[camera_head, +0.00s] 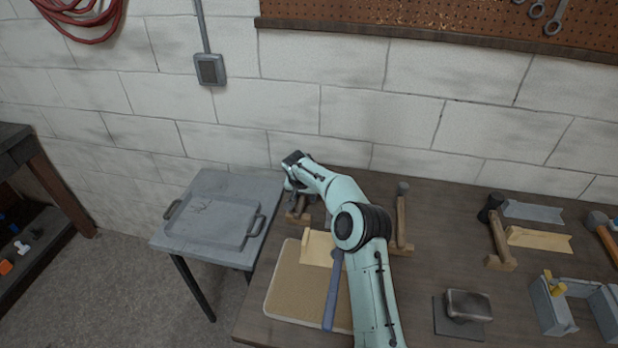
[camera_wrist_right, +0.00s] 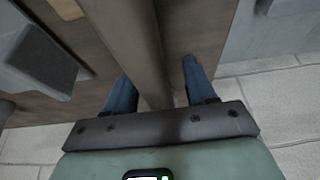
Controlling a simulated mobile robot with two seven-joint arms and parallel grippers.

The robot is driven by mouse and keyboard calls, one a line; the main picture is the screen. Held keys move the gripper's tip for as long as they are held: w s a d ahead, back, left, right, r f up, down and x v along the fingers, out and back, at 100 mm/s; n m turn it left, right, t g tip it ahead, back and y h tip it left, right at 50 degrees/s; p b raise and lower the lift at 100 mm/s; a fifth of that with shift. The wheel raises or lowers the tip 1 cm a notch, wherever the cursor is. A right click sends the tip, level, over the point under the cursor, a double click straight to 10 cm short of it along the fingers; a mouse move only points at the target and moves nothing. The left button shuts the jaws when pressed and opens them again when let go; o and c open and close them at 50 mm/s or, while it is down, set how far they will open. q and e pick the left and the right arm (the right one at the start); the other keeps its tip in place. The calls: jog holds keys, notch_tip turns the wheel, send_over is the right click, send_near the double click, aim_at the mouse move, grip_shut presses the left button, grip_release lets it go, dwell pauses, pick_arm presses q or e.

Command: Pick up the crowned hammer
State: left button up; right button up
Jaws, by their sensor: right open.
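My right gripper (camera_head: 298,197) is at the back left of the bench, pointing down, mostly hidden by its own wrist. In the right wrist view its two blue fingers (camera_wrist_right: 160,92) are apart, with a brown wooden handle (camera_wrist_right: 142,45) between them. No grip on it shows. That hammer's head is hidden. Other hammers stand on wooden rests: a grey-headed one (camera_head: 401,217) right of my arm, a dark-headed one (camera_head: 497,230) further right, and an orange-handled one (camera_head: 603,236) at the right edge. I cannot tell which is crowned. My left gripper is not in view.
A tan mat (camera_head: 285,292) with a wooden piece (camera_head: 317,249) and a blue-grey bar (camera_head: 332,296) lies front left. A metal block (camera_head: 468,304) and grey vise-like pieces (camera_head: 553,308) sit front right. A grey tray (camera_head: 212,222) is on the side table.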

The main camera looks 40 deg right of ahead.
jog(key=shift+s, duration=0.15)
jog(key=shift+c, duration=0.9)
grip_shut()
